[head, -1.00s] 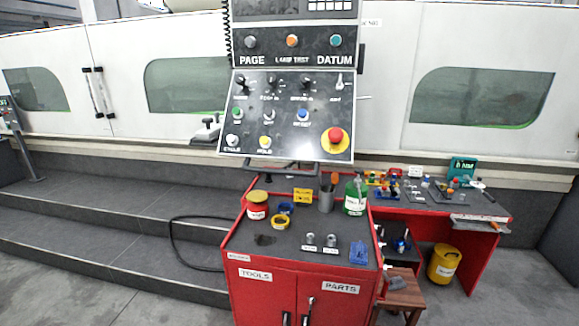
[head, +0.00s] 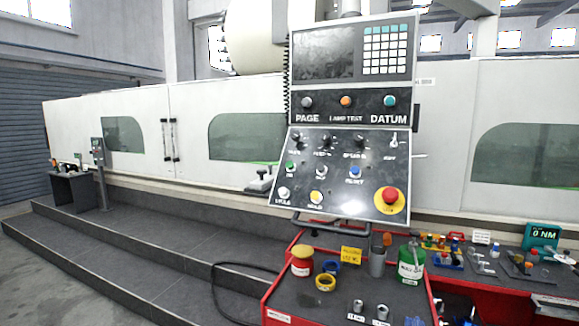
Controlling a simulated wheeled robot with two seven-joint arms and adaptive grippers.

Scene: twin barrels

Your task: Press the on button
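The control panel (head: 341,206) stands upright in the middle of the head view, with a tilted lower face. A green button (head: 290,167) sits at the left of that face; the short label under it looks like "ON" but is blurred. To its right are a grey button (head: 321,171) and a blue button (head: 355,173). Below are a white button (head: 284,193) and a yellow button (head: 316,197). A red mushroom button (head: 390,195) on a yellow disc is at the lower right. Neither of my grippers is in the head view.
A red tool cart (head: 279,302) stands below the panel, with a red-and-yellow tin (head: 302,262), a green bottle (head: 411,262) and metal cylinders on top. A red workbench (head: 510,297) with small parts is at right. Grey steps (head: 140,250) run along the white machine (head: 70,125).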

